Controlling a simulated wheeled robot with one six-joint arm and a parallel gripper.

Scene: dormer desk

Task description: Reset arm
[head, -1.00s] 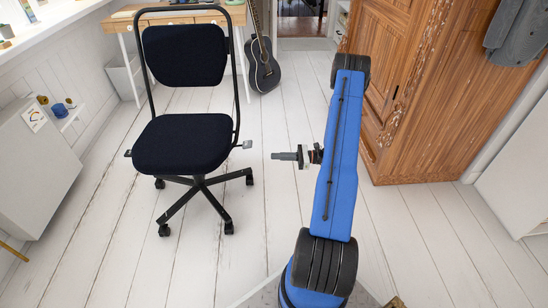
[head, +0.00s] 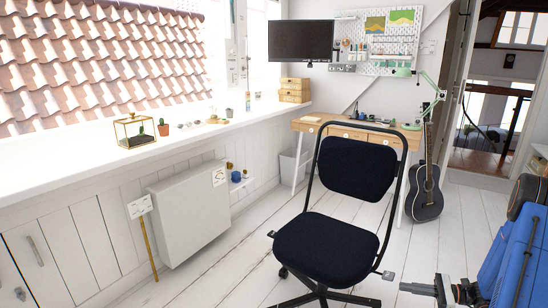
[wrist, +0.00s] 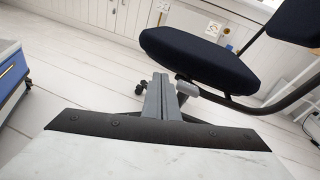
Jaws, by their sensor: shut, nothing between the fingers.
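My gripper (head: 418,289) is at the lower right of the head view, beside my blue arm. Its grey fingers point left, toward the chair, and are closed together with nothing between them. In the wrist view the fingers of my gripper (wrist: 159,98) stand side by side in the middle, pressed together. The dark office chair (head: 326,247) stands just left of the gripper in the head view. Its seat also shows at the upper right of the wrist view (wrist: 200,60). The gripper appears apart from the chair.
A wooden desk (head: 305,126) stands behind the chair, with a black guitar (head: 425,192) to its right. A long white sill (head: 90,165) runs along the left wall above a white panel box (head: 188,215). White floorboards (head: 225,270) are clear left of the chair.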

